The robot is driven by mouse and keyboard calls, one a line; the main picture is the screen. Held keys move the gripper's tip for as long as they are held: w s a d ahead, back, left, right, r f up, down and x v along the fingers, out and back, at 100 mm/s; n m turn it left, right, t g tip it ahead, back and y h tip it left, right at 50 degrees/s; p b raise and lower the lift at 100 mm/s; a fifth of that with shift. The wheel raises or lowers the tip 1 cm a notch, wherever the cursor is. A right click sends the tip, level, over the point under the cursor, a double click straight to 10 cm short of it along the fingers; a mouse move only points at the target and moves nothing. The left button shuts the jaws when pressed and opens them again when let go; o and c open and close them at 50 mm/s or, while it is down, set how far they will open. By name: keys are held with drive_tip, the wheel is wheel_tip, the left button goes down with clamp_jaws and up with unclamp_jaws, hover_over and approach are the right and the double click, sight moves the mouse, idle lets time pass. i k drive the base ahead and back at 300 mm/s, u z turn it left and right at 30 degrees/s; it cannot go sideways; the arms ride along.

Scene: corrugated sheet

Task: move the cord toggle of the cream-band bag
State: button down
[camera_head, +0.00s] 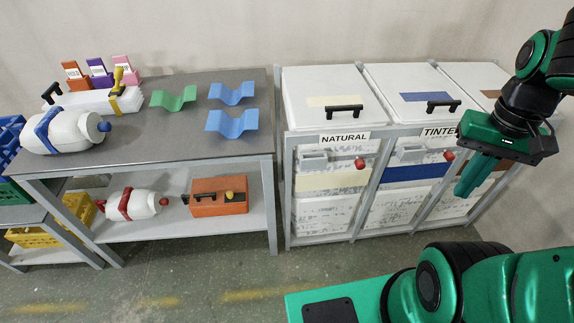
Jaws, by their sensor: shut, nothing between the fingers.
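The cream-band bag (318,210) is white with grey flecks and stands in the left bay of the rack, under the NATURAL label. Its cream band (330,180) crosses the front. Above the band is a pale grey fitting (329,160), with a red ball-shaped toggle (360,163) at its right end. My gripper (466,191) is shut and empty, its green fingers pointing down and left. In the picture it lies well right of that toggle, over the right bay; its depth from the rack is unclear.
The blue-band bag (401,203) has a similar red toggle (449,155), close to my gripper in the picture. Lids with black handles cover the bays. A grey bench (190,140) at left carries blue and green curved sheets and a blue-banded white container (72,133).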

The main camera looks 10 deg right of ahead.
sight(360, 163)
drive_tip(key=u, duration=2.35)
drive_tip(key=k, duration=1.2)
drive_tip(key=z, duration=1.9)
drive_tip(key=i, duration=0.5)
drive_tip(key=z, duration=0.05)
